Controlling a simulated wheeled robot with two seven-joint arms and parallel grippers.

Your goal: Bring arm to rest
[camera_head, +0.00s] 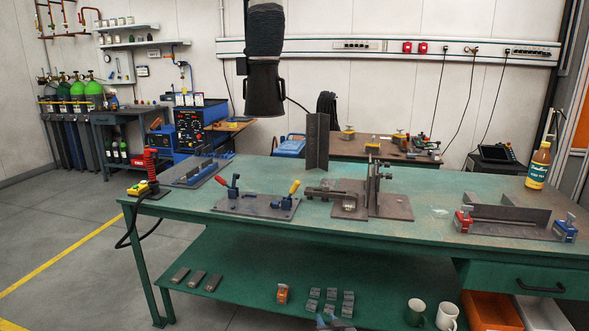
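Only a small grey-blue piece shows at the bottom edge of the head view, in front of the lower shelf; it looks like the tip of my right gripper (334,324). The rest of it is cut off by the frame, so whether it is open or shut does not show. No held thing is visible at it. My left gripper is not in view. The green workbench (400,235) stands ahead, with its green lower shelf (240,262) below the top.
On the bench stand a clamp plate (255,206), an upright angle fixture (318,140), a steel angle with red and blue clamps (505,218) and a bottle (539,166). The shelf holds metal blocks (330,300) and mugs (416,312). Floor at left is clear.

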